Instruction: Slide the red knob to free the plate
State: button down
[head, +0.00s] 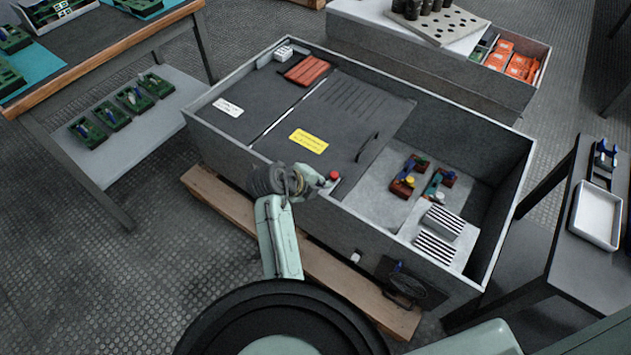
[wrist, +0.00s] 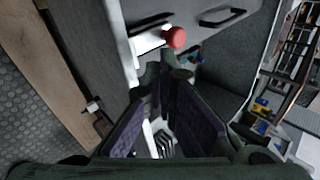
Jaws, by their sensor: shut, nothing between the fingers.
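The red knob (head: 334,176) sits at the near edge of the dark plate (head: 345,112), which covers the middle of a large grey box. In the wrist view the knob (wrist: 175,37) stands on a pale strip just beyond my fingertips. My gripper (wrist: 163,70) is shut and empty, its tips close to the knob. In the head view my gripper (head: 318,182) is beside the knob, on its left. Whether the fingers touch the knob cannot be told. The plate carries a yellow label (head: 309,141), slots and a black handle (head: 367,147).
The box's open right bay holds small coloured parts (head: 409,181) and striped blocks (head: 437,235). The box wall (head: 390,240) runs along the near side above a wooden skid (head: 330,275). A side table with a white tray (head: 597,214) stands right.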

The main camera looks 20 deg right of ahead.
aim_at(336, 183)
jog(key=shift+x, duration=2.45)
jog(key=shift+w, duration=0.1)
